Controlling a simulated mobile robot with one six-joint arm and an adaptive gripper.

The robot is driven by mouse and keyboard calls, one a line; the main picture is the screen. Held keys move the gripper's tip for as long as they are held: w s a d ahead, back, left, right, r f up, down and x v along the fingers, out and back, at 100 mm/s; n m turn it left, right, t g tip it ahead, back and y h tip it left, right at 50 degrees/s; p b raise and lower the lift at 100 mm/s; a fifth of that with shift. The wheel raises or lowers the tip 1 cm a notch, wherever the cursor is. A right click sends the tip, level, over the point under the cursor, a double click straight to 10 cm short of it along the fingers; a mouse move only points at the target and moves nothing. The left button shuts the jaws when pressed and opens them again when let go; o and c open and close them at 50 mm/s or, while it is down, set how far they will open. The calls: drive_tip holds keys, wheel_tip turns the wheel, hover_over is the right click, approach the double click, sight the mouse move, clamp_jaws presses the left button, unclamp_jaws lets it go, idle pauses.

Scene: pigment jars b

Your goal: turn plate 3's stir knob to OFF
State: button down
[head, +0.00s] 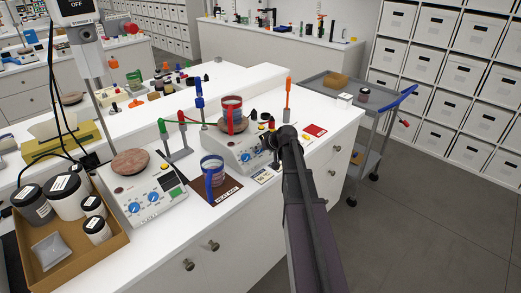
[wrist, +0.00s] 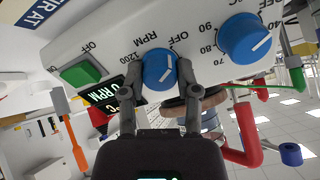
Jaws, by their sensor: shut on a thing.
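My gripper (wrist: 160,75) is shut on a blue stir knob (wrist: 158,65) in the wrist view, one finger on each side. The knob carries a white pointer line, and OFF, RPM and 1200 are printed around it. A second blue knob (wrist: 245,40), with temperature figures, is beside it. The dark display (wrist: 112,92) is partly covered by a finger; its visible reading ends in 0 RPM. In the head view my gripper (head: 272,142) is at the front of the right-hand hotplate (head: 228,150), hiding that stir knob. No plate number is readable.
A red-handled beaker (head: 232,112) stands on this plate's round top. A blue-handled mug (head: 212,172) stands on a brown mat (head: 222,193) to its left. Another hotplate (head: 160,205) is further left. An orange-handled tool (head: 287,95) stands behind my gripper.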

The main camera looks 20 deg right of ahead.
drive_tip(key=shift+w+n, duration=0.1)
drive_tip(key=shift+n, duration=0.2)
drive_tip(key=shift+c, duration=1.7)
unclamp_jaws()
drive_tip(key=shift+m, duration=0.4)
